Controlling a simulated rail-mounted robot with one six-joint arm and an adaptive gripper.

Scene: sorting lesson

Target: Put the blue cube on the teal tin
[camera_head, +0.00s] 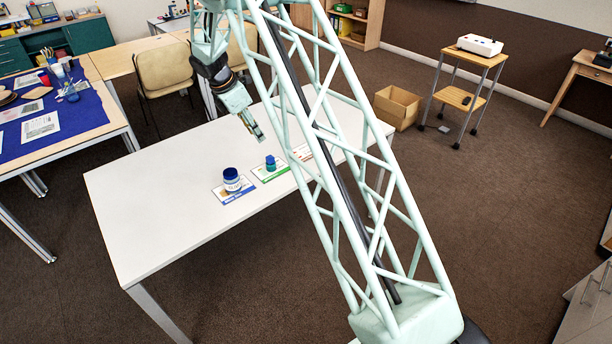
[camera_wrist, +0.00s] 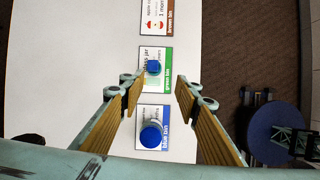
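The blue cube (camera_wrist: 153,66) sits on top of the small teal tin (camera_head: 271,167), which stands on the green-edged card. The cube also shows in the head view (camera_head: 270,158). In the wrist view the cube hides most of the tin. My gripper (camera_head: 257,133) is up above the table, beyond and left of the tin in the head view, apart from the cube. In the wrist view its two fingers (camera_wrist: 160,85) are spread with nothing between them.
A white jar with a blue lid (camera_head: 232,180) stands on the blue-edged card of the white table (camera_head: 150,205). A brown-edged card (camera_wrist: 157,18) has nothing visible on it. The left part of the table is clear.

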